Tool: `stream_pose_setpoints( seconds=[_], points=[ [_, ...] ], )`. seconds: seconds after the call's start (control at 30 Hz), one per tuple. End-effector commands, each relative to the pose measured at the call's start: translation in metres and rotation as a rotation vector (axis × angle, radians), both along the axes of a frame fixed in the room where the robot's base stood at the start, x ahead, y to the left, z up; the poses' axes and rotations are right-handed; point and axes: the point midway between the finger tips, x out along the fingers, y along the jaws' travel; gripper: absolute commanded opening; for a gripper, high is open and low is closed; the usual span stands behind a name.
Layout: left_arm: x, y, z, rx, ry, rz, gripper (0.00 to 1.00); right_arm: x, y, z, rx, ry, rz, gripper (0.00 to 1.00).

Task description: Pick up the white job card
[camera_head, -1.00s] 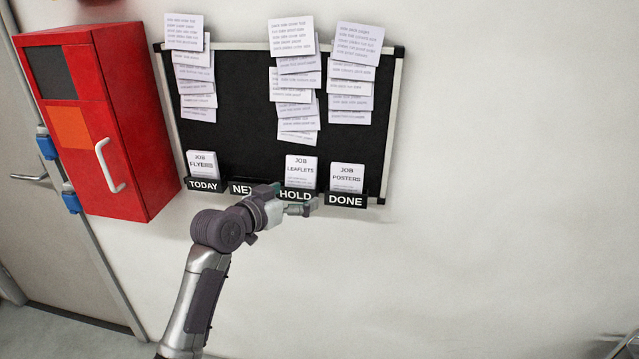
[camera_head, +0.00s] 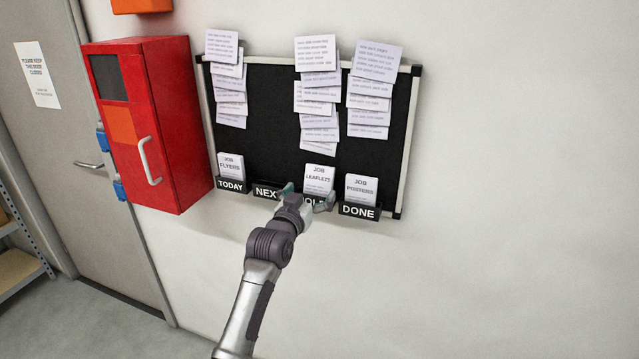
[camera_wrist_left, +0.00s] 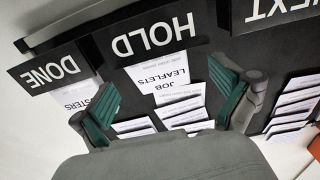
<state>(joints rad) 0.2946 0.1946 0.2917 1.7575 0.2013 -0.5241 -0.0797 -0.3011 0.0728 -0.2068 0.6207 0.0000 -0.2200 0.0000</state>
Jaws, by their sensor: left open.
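White job cards stand in labelled pockets on the black board: the FLYERS card (camera_head: 231,166) in TODAY, the LEAFLETS card (camera_head: 319,178) in HOLD and the POSTERS card (camera_head: 361,189) in DONE. No card shows above the NEXT pocket (camera_head: 266,191). My left gripper (camera_head: 308,197) is open in front of the HOLD pocket and partly hides its label. In the left wrist view, the green-padded fingers (camera_wrist_left: 168,100) lie to either side of the LEAFLETS card (camera_wrist_left: 172,84), with nothing visibly gripped. The HOLD pocket (camera_wrist_left: 150,38) shows there upside down. My right gripper is not in view.
Overlapping printed sheets (camera_head: 319,90) hang in columns on the board (camera_head: 270,110) above the pockets. A red wall cabinet (camera_head: 170,130) stands out left of the board. The wall (camera_head: 520,190) to the right is bare. A door (camera_head: 50,130) and shelf (camera_head: 20,268) are far left.

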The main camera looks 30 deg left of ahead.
Motion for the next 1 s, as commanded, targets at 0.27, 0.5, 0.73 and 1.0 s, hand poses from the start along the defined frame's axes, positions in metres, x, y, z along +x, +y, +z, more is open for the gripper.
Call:
stream_pose_setpoints(
  seconds=[0.27,0.5,0.73,1.0],
  points=[
    [0.033,0.002,0.008,-0.002,0.001,0.0,1.0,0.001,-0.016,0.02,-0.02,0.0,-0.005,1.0],
    [0.052,0.007,0.004,0.001,0.002,0.0,1.0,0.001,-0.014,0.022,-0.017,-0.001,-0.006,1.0],
    [0.052,0.007,0.003,0.001,0.001,0.0,0.98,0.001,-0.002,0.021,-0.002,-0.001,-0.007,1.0],
    [0.052,0.007,0.003,0.001,0.001,0.0,0.53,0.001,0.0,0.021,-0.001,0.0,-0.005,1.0]
  ],
)
